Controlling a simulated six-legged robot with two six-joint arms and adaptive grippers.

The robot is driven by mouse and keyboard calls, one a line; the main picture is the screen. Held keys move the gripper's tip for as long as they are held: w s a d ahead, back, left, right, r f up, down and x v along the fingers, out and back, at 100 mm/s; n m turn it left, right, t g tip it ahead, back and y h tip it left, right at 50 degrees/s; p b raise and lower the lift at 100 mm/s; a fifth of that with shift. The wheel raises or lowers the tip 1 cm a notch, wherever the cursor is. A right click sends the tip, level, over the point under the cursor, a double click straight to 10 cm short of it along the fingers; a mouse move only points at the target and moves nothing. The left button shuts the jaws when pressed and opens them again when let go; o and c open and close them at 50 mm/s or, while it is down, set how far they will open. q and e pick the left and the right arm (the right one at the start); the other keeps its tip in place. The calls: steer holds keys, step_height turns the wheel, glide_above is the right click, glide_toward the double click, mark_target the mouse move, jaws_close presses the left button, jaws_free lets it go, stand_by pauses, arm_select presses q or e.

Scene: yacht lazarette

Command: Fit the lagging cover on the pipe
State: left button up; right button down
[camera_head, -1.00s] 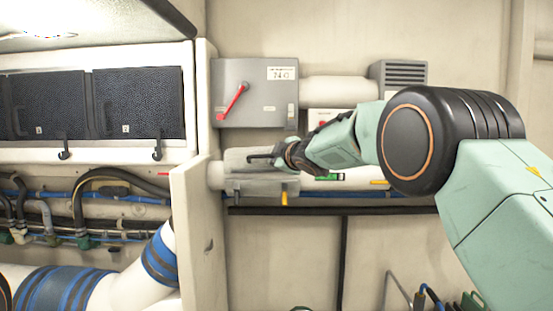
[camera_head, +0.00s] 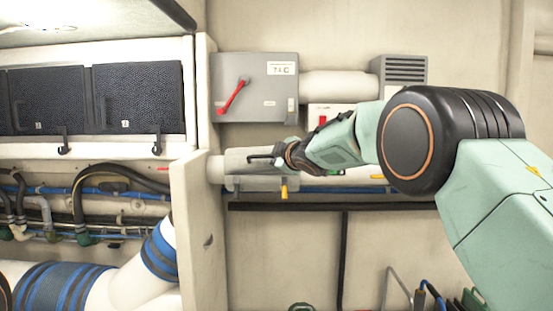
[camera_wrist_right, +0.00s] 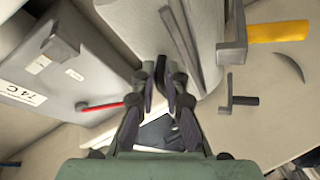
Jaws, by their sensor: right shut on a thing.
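The lagging cover (camera_head: 250,163) is a grey shell lying along the pale pipe (camera_head: 215,169), below the switch box. Its curved side fills the top of the right wrist view (camera_wrist_right: 140,18). My right gripper (camera_head: 284,156) comes in from the right, at the cover's right part. In the right wrist view its fingers (camera_wrist_right: 161,76) are closed on a dark grip at the cover. The arm and gripper hide the pipe further right. I cannot tell whether the cover is fully seated. My left gripper is not in view.
A grey switch box (camera_head: 255,87) with a red lever (camera_head: 233,96) is just above the cover. A yellow handle (camera_head: 284,191) sits just below it. A pale upright panel (camera_head: 192,235) stands close on the left. The wall below the black rail (camera_head: 330,206) is mostly clear.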

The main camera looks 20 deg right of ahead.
steer(key=shift+s+f+b, duration=0.1)
steer(key=shift+f+b, duration=0.5)
steer(key=c, duration=1.3)
jaws_free()
steer(key=v, duration=1.2)
steer(key=shift+r, duration=0.1)
